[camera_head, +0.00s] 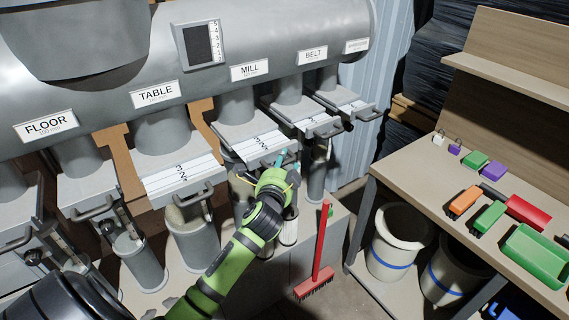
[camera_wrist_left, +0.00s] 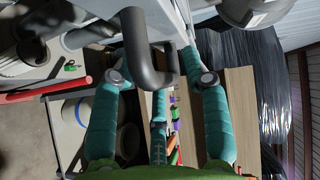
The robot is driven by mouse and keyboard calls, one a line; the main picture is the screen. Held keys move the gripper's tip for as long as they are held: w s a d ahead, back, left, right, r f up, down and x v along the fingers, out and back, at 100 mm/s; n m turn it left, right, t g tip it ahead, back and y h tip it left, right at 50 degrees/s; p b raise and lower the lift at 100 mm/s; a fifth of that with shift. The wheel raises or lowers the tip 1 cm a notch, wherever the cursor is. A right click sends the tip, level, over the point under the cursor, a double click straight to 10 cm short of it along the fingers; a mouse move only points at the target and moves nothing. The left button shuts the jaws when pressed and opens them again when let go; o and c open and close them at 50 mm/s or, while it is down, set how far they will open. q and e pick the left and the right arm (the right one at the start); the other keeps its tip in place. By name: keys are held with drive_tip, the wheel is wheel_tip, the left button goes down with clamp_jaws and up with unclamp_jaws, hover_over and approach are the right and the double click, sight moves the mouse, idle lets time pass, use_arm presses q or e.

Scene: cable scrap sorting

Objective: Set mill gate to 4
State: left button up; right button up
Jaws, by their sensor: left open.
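The mill gate (camera_head: 258,147) is a grey slide plate with a white number scale (camera_head: 265,143), below the pipe labelled MILL (camera_head: 250,71). A 3 shows on the scale, but I cannot read its setting. My left gripper (camera_head: 284,161) is at the front of this gate and partly hides its handle. In the left wrist view, the teal fingers of my left gripper (camera_wrist_left: 160,86) are spread open. A dark bent handle (camera_wrist_left: 147,62) lies between them, not clasped; I cannot tell whether they touch it. My right gripper is not in view.
The table gate (camera_head: 180,180) stands to the left, the belt gate (camera_head: 305,117) to the right, both close with protruding handles. A red broom (camera_head: 321,245) stands in front of the belt side. A workbench (camera_head: 405,160) with scoops and brushes is at the right.

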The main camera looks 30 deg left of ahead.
use_arm(q)
clamp_jaws()
drive_tip(key=shift+s+d+f+p, duration=0.15)
drive_tip(key=shift+s+d, duration=0.15)
drive_tip(key=shift+d, duration=0.5)
drive_tip(key=shift+s+d+r+p, duration=0.15)
drive_tip(key=shift+s+d, duration=0.15)
drive_tip(key=shift+d, duration=0.5)
unclamp_jaws()
drive_tip(key=shift+d+f, duration=0.1)
drive_tip(key=v, duration=1.2)
drive_tip(key=shift+s, duration=0.1)
